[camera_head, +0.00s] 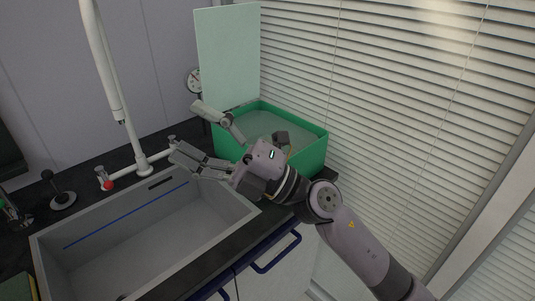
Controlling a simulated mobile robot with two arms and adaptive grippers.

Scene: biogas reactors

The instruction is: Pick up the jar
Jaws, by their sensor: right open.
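I cannot make out a jar for certain in the head view. My right gripper (187,129) reaches in from the lower right, its two fingers spread wide apart and pointing left. No object shows between the fingers. It is over the back right corner of the sink, in front of the open green box (312,154), and hides part of that box. My left gripper is not in view.
A grey sink (147,245) fills the lower left, with a white tap (137,152) behind it. A raised pale green lid (228,57) and a round gauge (194,80) stand at the back. Window blinds (400,90) border the right. Small items (12,212) stand at the far left.

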